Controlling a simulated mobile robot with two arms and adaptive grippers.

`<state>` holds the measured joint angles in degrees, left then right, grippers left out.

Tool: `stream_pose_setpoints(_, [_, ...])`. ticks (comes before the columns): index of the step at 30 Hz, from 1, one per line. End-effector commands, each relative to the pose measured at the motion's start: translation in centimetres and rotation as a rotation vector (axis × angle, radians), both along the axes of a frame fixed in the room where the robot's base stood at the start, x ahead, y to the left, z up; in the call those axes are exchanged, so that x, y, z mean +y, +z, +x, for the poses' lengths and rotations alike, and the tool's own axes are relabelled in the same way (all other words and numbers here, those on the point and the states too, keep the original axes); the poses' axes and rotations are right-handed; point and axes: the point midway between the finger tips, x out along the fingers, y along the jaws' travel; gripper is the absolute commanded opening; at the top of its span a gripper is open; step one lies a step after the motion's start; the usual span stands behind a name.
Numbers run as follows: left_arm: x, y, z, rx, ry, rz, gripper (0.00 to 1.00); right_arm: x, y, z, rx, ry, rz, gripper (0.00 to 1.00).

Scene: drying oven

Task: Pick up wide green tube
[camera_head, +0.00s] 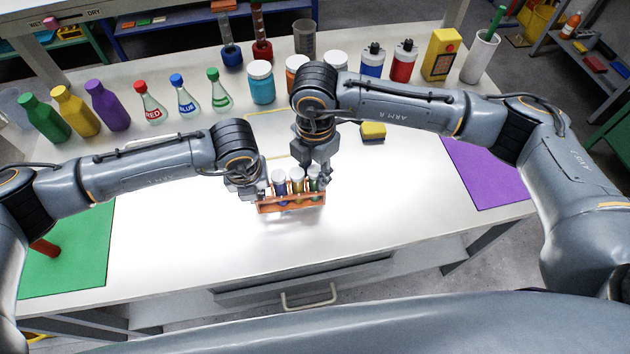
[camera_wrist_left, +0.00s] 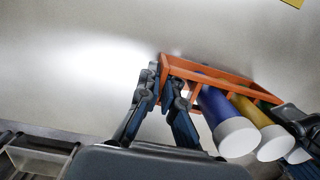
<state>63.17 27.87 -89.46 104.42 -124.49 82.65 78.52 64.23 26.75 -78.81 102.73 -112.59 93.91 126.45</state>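A small orange rack (camera_head: 290,206) stands on the white table and holds upright tubes with white caps: a blue tube (camera_head: 281,187), a yellow tube (camera_head: 297,186) and the green tube (camera_head: 314,184) at the right end. My right gripper (camera_head: 319,174) points down at the green tube, its fingers close around or beside it; their gap is not clear. My left gripper (camera_head: 262,190) is at the rack's left end. In the left wrist view, the left fingers (camera_wrist_left: 164,84) are closed on the end of the orange rack (camera_wrist_left: 220,74). The green tube is mostly hidden there.
A yellow sponge (camera_head: 373,131) lies right of the rack. Bottles, flasks and jars line the table's back edge, with a yellow box (camera_head: 441,54) at the right. A green mat (camera_head: 75,250) and a purple mat (camera_head: 487,172) lie at the sides. The table front is clear.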

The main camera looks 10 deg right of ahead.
Motion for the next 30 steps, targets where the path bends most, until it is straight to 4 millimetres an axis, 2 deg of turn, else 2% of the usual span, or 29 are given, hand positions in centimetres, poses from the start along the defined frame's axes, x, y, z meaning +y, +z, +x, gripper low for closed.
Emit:
stream_pose_setpoints(1, [0.0, 0.0, 0.0, 0.000, 0.000, 0.000, 0.00, 0.0, 0.0, 0.0, 0.000, 0.000, 0.000, 0.16])
stream_pose_setpoints(2, [0.0, 0.0, 0.0, 0.000, 0.000, 0.000, 0.00, 0.0, 0.0, 0.0, 0.000, 0.000, 0.000, 0.10])
stream_pose_setpoints(3, [0.0, 0.0, 0.0, 0.000, 0.000, 0.000, 0.00, 0.0, 0.0, 0.0, 0.000, 0.000, 0.000, 0.10])
stream_pose_setpoints(12, [0.0, 0.0, 0.0, 0.000, 0.000, 0.000, 0.00, 0.0, 0.2, 0.0, -0.001, 0.000, 0.001, 0.09])
stream_pose_setpoints(16, [0.0, 0.0, 0.0, 0.000, 0.000, 0.000, 0.00, 0.1, 1.4, 0.1, -0.005, 0.000, 0.002, 0.09])
stream_pose_setpoints(20, [0.0, 0.0, 0.0, 0.000, 0.000, 0.000, 0.00, 0.1, 4.0, 0.2, -0.007, 0.001, 0.003, 0.09])
stream_pose_setpoints(30, [0.0, 0.0, 0.0, 0.000, 0.000, 0.000, 0.00, 0.0, 13.2, 0.1, -0.005, 0.001, 0.001, 0.09])
